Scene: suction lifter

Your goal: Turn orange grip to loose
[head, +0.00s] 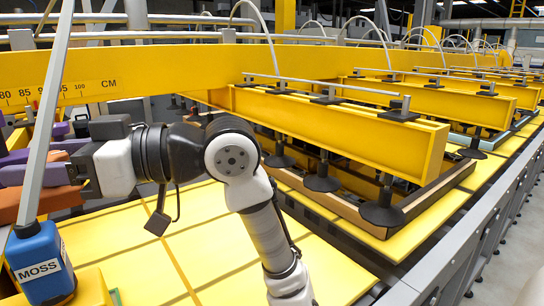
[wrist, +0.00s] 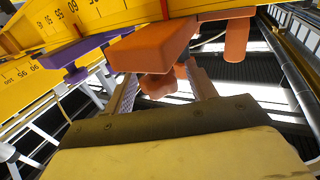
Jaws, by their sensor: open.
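The orange grip shows in the wrist view as a broad orange block (wrist: 152,44) with a rounded orange knob (wrist: 158,88) below it. In the head view, part of the orange grip (head: 42,204) shows at the left, below purple parts. My gripper (wrist: 162,72) is open, with a finger on each side of the rounded orange knob. Whether either finger touches it, I cannot tell. My gripper (head: 74,168) is partly hidden among the parts at the left of the head view. No loose marking is readable.
A second orange handle (wrist: 237,40) hangs to the right. A purple part (wrist: 62,70) is at left under the yellow scale beam (head: 150,68). A blue block (head: 40,262) labelled MOSS is at lower left. Yellow beams with suction cups (head: 383,212) fill the right, over yellow panels (head: 120,250).

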